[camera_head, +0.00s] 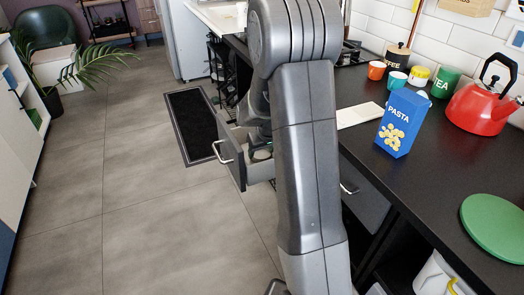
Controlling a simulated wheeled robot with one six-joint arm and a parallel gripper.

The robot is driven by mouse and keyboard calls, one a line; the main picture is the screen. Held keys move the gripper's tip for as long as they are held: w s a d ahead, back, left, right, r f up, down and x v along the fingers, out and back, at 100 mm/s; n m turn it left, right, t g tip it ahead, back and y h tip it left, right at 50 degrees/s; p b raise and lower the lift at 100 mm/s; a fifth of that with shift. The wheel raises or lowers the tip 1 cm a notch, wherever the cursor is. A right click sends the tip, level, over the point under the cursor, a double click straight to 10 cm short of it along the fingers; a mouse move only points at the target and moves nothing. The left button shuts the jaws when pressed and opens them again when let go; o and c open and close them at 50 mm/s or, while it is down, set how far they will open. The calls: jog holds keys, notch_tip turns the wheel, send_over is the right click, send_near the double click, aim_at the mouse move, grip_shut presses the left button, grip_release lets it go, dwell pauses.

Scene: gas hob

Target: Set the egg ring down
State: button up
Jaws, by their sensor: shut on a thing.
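My gripper (260,141) is mostly hidden behind my own arm; only a small dark part of it shows over the open drawer (236,158). It is shut on a small ring-like thing (262,154), which looks like the egg ring, low at the drawer's inside. The ring is small and partly covered by my arm. I cannot tell whether it touches the drawer's bottom.
The black counter (435,190) holds a blue pasta box (402,125), a red kettle (482,108), a green round board (494,227), a pale flat board (358,115) and several cups and canisters. A dark mat (200,125) lies on open floor at left.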

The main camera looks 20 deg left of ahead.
jog(key=shift+f, duration=0.2)
jog(key=o, duration=1.1)
jog(key=shift+c, duration=0.2)
jog(key=shift+r, duration=0.55)
jog(key=p+v, duration=0.2)
jog(key=v, duration=0.9)
jog(key=shift+d+p, duration=0.15)
jog(key=shift+p, duration=0.25)
jog(key=shift+s+r, duration=0.1)
